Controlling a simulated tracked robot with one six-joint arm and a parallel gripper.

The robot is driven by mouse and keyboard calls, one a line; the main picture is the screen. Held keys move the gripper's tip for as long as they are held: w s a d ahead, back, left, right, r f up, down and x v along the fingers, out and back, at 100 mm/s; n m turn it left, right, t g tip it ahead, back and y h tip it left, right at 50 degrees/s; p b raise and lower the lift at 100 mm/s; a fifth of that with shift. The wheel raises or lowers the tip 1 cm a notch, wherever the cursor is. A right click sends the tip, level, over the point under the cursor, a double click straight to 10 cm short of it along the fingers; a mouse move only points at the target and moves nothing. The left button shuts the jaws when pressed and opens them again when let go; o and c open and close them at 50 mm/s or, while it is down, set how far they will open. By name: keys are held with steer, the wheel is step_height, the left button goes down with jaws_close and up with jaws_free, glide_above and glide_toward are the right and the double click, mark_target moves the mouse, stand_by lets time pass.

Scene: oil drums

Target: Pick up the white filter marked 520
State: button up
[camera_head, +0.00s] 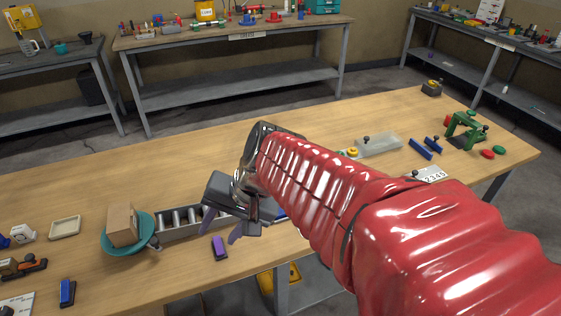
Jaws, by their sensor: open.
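I cannot make out a white filter marked 520. A white plate (431,174) with dark digits, which look like 2340, lies right of my red arm, partly covered by it. A small white object (22,233) sits at the far left; I see no readable mark on it. My gripper (258,226) is dark and open, over the front middle of the wooden table (330,125). It is just right of a row of grey cylinders in a metal holder (165,237). My arm and gripper hide part of the table and the holder's right end.
A teal dish with a cardboard box (122,225) stands left of the holder. A purple block (219,247) lies below my gripper. A cream tray (65,226) is at left. A pale tray (380,145), blue blocks (421,149) and a green stand (466,130) are at right. The table's back left is clear.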

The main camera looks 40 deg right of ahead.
steer(key=w+d+f+m+t+y, duration=0.1)
steer(key=w+d+f+m+t, duration=0.15)
steer(key=w+d+m, duration=0.4)
steer(key=w+d+f+m+t+y, duration=0.1)
steer(key=w+d+f+m+t, duration=0.2)
steer(key=d+m, duration=0.6)
steer(key=d+f+m+t+h, duration=0.1)
steer(key=d+m+h, duration=0.1)
steer(key=d+m, duration=0.2)
steer(key=d+f+m+t+h, duration=0.1)
steer(key=d+m, duration=0.3)
steer(key=d, duration=0.6)
steer(key=s+d+f+m+t+h, duration=0.1)
steer(key=d+f+m+h, duration=0.1)
steer(key=d+m, duration=0.2)
steer(key=shift+s+d+f+t+h, duration=0.1)
steer(key=shift+d+f+t+h, duration=0.1)
steer(key=shift+d, duration=0.7)
steer(key=shift+d+f+t+h, duration=0.1)
steer(key=shift+d+t+h, duration=0.1)
steer(key=shift+d, duration=0.7)
steer(key=shift+r, duration=0.1)
steer(key=x, duration=0.8)
steer(key=shift+w+f, duration=0.25)
steer(key=shift+w, duration=0.05)
